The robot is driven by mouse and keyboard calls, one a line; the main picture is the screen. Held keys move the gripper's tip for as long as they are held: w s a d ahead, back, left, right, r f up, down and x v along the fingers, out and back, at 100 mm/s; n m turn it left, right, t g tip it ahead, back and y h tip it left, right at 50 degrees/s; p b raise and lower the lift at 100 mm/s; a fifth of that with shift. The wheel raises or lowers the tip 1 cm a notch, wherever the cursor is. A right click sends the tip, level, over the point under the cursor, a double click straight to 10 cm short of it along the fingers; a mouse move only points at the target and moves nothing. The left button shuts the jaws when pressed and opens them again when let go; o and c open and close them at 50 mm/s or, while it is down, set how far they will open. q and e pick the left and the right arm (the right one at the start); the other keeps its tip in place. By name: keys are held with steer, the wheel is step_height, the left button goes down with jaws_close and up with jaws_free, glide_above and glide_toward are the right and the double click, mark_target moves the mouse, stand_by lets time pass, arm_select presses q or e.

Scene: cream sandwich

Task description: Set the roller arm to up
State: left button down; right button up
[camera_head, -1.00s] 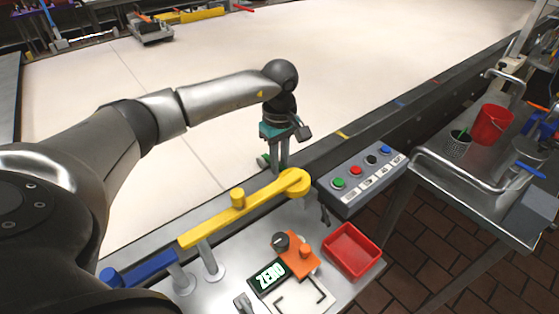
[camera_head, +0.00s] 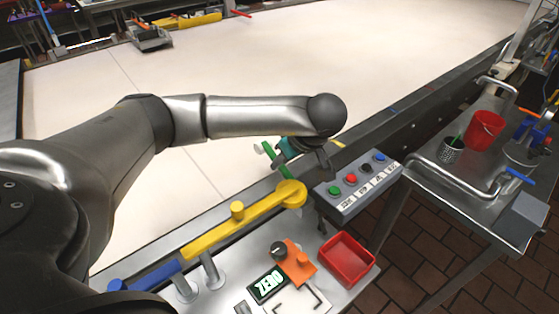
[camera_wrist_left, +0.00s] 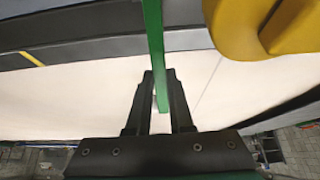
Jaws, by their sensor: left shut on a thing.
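A green bar (camera_head: 267,149) shows at the belt's near edge, by the round hub of a long yellow arm (camera_head: 225,232). I take this green bar to be the roller arm's handle, but its joint is hidden. My left gripper (camera_wrist_left: 160,85) is shut on the green bar. The bar (camera_wrist_left: 153,45) runs between its fingers in the left wrist view, with the yellow hub (camera_wrist_left: 235,25) close to the upper right. In the head view the left gripper (camera_head: 280,157) is tilted and partly hidden by its own wrist. My right gripper is out of view.
A button box (camera_head: 357,190) stands right of the yellow hub. A red tray (camera_head: 346,260), an orange block (camera_head: 297,260) and a ZERO display (camera_head: 268,284) are nearer. The pale belt (camera_head: 250,60) is mostly clear. A side table (camera_head: 480,200) carries a red bucket (camera_head: 485,130).

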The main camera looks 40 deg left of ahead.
arm_select(q)
steer(key=shift+d+r+y, duration=0.2)
steer(key=shift+r+y, duration=0.15)
steer(key=shift+y, duration=0.05)
steer(key=c, duration=0.8)
jaws_free()
steer(key=shift+s, duration=0.1)
steer(key=v, duration=0.5)
steer(key=shift+d+r, duration=0.2)
steer(key=shift+r, duration=0.05)
steer(key=p+v, duration=0.4)
steer(key=v, duration=0.5)
steer(key=shift+s+d+r, duration=0.15)
steer(key=shift+r, duration=0.1)
